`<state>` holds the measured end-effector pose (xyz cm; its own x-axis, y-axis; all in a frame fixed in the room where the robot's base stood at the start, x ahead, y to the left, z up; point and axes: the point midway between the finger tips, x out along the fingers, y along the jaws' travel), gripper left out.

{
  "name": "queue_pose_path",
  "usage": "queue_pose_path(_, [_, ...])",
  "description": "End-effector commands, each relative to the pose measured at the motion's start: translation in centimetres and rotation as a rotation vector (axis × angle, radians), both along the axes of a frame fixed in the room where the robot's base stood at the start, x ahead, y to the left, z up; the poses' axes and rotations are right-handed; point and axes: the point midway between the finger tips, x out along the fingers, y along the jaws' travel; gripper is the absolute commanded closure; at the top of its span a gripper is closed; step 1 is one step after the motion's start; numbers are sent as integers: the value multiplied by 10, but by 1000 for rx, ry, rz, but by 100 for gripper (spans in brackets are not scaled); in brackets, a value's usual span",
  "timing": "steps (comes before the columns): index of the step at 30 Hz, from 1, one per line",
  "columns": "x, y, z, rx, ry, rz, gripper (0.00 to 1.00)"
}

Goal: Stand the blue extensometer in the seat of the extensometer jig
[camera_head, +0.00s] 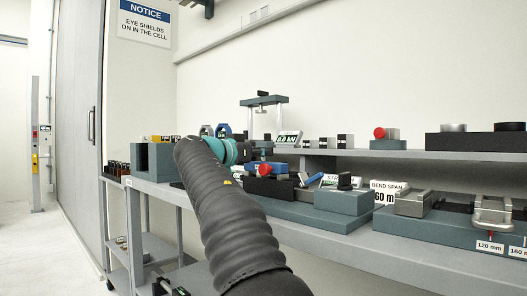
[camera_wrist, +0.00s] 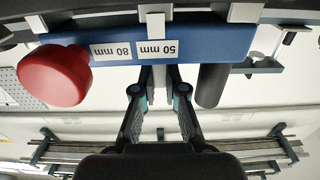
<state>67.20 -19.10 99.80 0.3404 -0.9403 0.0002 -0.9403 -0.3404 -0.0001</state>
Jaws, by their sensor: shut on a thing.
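The blue extensometer (camera_wrist: 205,42) spans the top of the wrist view as a blue bar with upside-down "80 mm" and "50 mm" labels and a red knob (camera_wrist: 55,75) at its left. My gripper (camera_wrist: 160,78) is shut on it at mid-bar; the exact contact is partly hidden. In the head view the blue extensometer (camera_head: 281,167) shows below my gripper (camera_head: 264,152), above a dark block (camera_head: 268,187) on the bench. I cannot tell whether this block is the extensometer jig, or whether the extensometer touches it. My arm hides part of this area.
A grey-blue block (camera_head: 343,201) stands to the right, with the bend-span fixture (camera_head: 430,222) beyond it. A raised shelf (camera_head: 400,154) behind carries a red-button box (camera_head: 385,138) and other parts. A slotted block (camera_head: 153,160) stands left of my arm.

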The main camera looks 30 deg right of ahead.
Motion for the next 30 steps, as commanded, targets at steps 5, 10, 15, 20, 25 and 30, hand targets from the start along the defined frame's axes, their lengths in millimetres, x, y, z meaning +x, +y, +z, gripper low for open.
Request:
queue_pose_path(5, [0, 0, -3, -1, 0, 0, 100])
queue_pose_path(10, [0, 0, -7, -1, 0, 0, 100])
queue_pose_path(15, [0, 0, -9, -1, 0, 0, 100])
queue_pose_path(20, [0, 0, -9, 0, 0, 0, 100])
queue_pose_path(25, [0, 0, -9, 0, 1, 0, 60])
queue_pose_path(30, [0, 0, -9, 0, 1, 0, 60])
